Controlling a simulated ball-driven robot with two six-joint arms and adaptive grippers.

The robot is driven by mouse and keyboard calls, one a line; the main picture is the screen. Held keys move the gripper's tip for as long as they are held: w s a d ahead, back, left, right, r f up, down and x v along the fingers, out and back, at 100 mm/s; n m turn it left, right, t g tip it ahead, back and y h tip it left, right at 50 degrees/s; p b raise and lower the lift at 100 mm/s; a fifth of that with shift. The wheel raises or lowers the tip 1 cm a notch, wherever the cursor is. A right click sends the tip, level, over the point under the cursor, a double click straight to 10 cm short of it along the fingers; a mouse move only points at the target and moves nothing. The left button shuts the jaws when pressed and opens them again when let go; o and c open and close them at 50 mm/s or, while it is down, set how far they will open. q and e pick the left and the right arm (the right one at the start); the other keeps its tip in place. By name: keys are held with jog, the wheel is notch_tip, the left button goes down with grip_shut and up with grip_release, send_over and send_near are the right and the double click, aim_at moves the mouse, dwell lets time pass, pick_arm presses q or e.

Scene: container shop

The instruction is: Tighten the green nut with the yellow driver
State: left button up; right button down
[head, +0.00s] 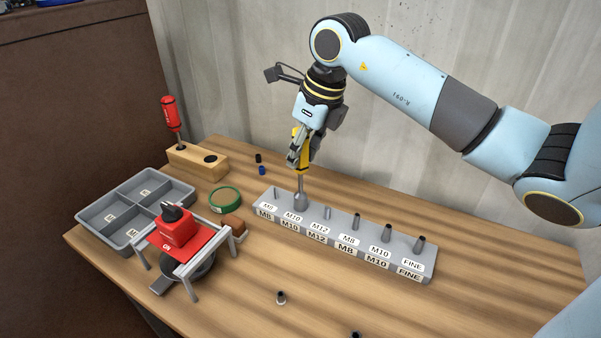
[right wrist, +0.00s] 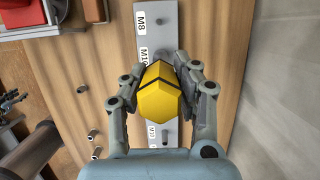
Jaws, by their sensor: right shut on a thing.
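My right gripper (head: 300,150) is shut on the yellow driver (head: 304,166), which stands upright with its shaft pointing down. The driver's grey socket end (head: 300,202) is at the second post from the left, labelled M10, on the grey post block (head: 345,240). In the right wrist view the yellow handle (right wrist: 158,92) sits between the two fingers (right wrist: 160,85), above the block (right wrist: 155,22). No green nut shows; the socket hides the top of the M10 post, so I cannot tell what is under it. My left gripper is not in view.
A red driver (head: 171,114) stands in a wooden holder (head: 190,160). A grey divided tray (head: 97,216), a red device (head: 176,230) on a metal frame and a green ring (head: 225,199) are at left. Small loose pieces lie about, one (head: 281,297) in front.

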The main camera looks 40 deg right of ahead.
jog(key=shift+m, duration=0.9)
jog(key=shift+w+r+p, duration=0.1)
jog(key=shift+r+p, duration=0.2)
jog(key=shift+r, duration=0.1)
jog(key=shift+r+p, duration=1.15)
jog(key=shift+r, duration=0.75)
jog(key=shift+f, duration=0.15)
